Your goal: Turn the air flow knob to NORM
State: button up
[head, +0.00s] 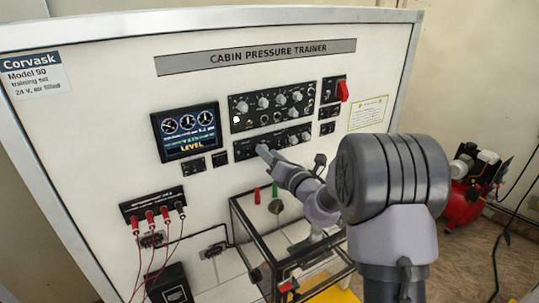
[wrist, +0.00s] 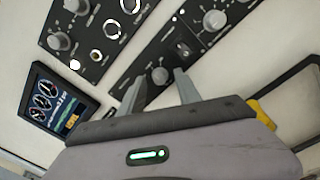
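The lower black knob panel (head: 299,137) is set in the white trainer face under a larger knob panel. My gripper (head: 263,150) is at the left part of this lower panel and hides what lies behind it. In the wrist view, my gripper (wrist: 158,80) has its two fingers apart. A grey round knob (wrist: 160,75) shows between the fingertips. I cannot tell whether the fingers touch it. The lettering around it is too small to read, so I cannot confirm that it is the air flow knob or read its setting.
The larger knob panel (head: 272,105) is just above. A lit display (head: 185,132) is to the left. A red-handled switch (head: 342,90) is at the upper right. A dark-framed clear box (head: 245,235) juts out below. Red leads hang at lower left.

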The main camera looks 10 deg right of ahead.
jog(key=b+v, duration=0.3)
jog(key=v, duration=1.4)
jog(key=shift+s, duration=0.2)
jog(key=shift+d, duration=0.1)
